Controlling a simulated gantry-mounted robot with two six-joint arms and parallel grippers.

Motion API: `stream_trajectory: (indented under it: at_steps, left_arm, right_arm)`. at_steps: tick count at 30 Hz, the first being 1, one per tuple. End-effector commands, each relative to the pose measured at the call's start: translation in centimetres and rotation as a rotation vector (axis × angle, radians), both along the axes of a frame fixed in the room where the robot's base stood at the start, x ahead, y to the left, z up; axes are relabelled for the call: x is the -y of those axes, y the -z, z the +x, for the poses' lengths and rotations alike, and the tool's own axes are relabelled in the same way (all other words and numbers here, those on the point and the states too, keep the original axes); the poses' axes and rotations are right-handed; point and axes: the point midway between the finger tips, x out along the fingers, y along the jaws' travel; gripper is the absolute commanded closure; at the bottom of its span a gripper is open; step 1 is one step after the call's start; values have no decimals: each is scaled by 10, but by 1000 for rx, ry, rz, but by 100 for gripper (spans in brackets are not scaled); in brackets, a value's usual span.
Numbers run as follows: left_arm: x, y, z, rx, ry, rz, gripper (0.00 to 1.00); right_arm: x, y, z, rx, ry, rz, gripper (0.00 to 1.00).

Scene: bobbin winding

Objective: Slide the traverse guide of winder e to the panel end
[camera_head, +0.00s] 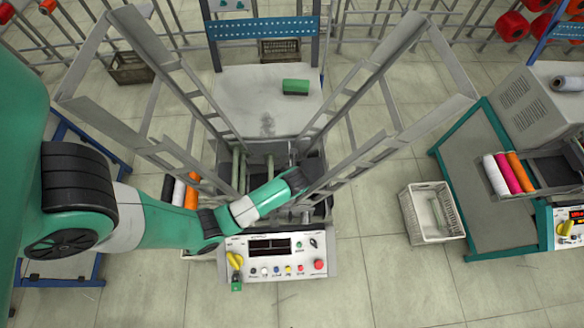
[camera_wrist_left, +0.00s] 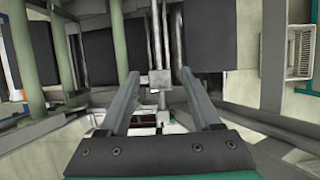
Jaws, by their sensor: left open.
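The winder in the middle of the head view has its control panel (camera_head: 285,268) at the near end. My left arm reaches in from the left, and its wrist (camera_head: 292,184) is inside the winder frame; the fingertips are hidden there. In the left wrist view my left gripper (camera_wrist_left: 158,78) is open, with one finger on each side of a small grey block (camera_wrist_left: 160,84). The block sits on thin metal rods (camera_wrist_left: 156,40) and looks like the traverse guide. I cannot tell whether the fingers touch it. I cannot read a winder letter. My right gripper is not in view.
Slanted grey frame bars (camera_head: 358,110) rise on both sides of my left wrist. A green bobbin (camera_head: 295,86) lies on the pale top behind. A white crate (camera_head: 431,213) stands on the floor to the right, beside another winder's teal-edged table (camera_head: 470,190).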

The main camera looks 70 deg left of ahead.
Motion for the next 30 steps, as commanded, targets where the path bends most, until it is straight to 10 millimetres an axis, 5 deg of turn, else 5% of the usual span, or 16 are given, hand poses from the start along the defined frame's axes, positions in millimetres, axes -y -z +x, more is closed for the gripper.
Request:
stream_trajectory:
  at_steps: [2, 12, 30]
  left_arm:
    - [0, 0, 0, 0, 0, 0, 40]
    - [0, -1, 0, 0, 0, 0, 100]
    - [0, -1, 0, -1, 0, 1, 100]
  right_arm:
    - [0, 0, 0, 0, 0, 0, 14]
    - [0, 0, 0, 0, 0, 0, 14]
    - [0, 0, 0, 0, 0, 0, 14]
